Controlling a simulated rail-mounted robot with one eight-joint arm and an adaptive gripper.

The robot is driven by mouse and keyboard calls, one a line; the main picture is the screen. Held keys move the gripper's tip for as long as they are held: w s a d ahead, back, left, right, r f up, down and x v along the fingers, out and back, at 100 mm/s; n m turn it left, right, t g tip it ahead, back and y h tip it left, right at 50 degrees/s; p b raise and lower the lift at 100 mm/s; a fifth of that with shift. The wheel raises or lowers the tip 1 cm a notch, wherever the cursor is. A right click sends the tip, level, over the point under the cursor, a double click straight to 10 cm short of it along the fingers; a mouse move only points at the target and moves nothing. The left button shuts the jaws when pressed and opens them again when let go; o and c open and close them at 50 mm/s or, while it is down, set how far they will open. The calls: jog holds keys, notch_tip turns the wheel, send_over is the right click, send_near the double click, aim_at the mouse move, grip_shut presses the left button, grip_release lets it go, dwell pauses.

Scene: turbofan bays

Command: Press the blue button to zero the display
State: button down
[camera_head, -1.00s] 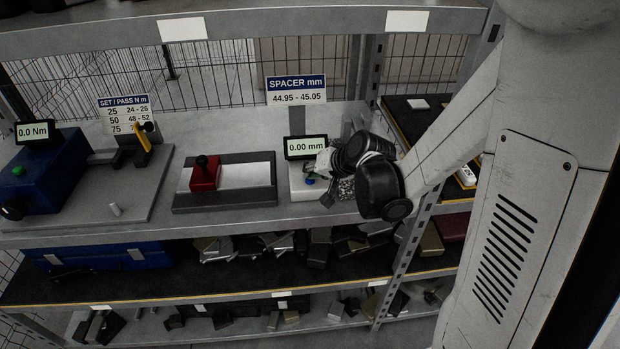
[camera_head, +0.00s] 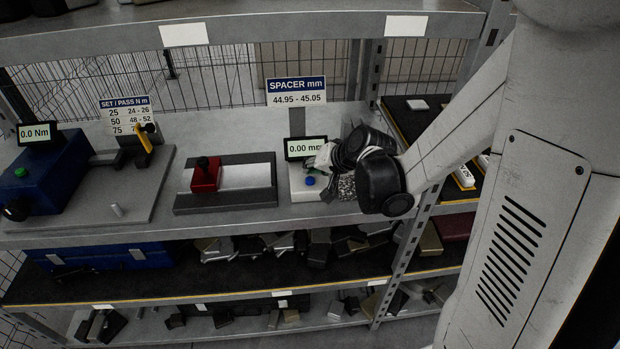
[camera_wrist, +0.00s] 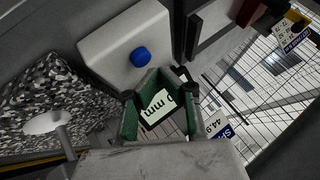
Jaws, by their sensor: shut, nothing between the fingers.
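The blue button (camera_head: 310,181) sits on top of the pale gauge base, below the display (camera_head: 305,148), which reads 0.00 mm. In the wrist view the blue button (camera_wrist: 141,57) is fully visible, with nothing over it. My gripper (camera_head: 322,168) is shut and empty, close to the button on its right and a little above it. In the wrist view my green-padded gripper (camera_wrist: 158,80) is just below the button in the picture, apart from it. Part of the display (camera_wrist: 162,105) shows between the finger links.
A grey speckled block (camera_head: 347,187) stands right of the button; in the wrist view a pale round-topped post (camera_wrist: 42,122) stands in front of it. A fixture with a red block (camera_head: 206,175) is to the left. The spacer sign (camera_head: 296,91) stands behind the display.

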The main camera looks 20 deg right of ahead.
jog(key=shift+r, duration=0.15)
jog(key=shift+r+p, duration=1.65)
jog(key=shift+r, duration=0.7)
jog(key=shift+s+a+r+b, duration=0.1)
jog(key=shift+s+r+b, duration=0.1)
jog(key=shift+s+b, duration=0.15)
jog(key=n+g+h+b, duration=0.1)
jog(key=n+h+b, duration=0.1)
jog(key=b, duration=0.2)
send_near(311, 179)
jog(key=s+a+r, duration=0.3)
jog(key=s+r, duration=0.2)
jog(key=s, duration=0.1)
jog(key=s+d+f+n+h+b, duration=0.1)
jog(key=s+b, duration=0.3)
jog(key=s, duration=0.7)
jog(key=shift+s+d+n+h, duration=0.15)
jog(key=shift+s+n+h, duration=0.15)
jog(key=shift+n+h, duration=0.15)
jog(key=shift+f, duration=0.1)
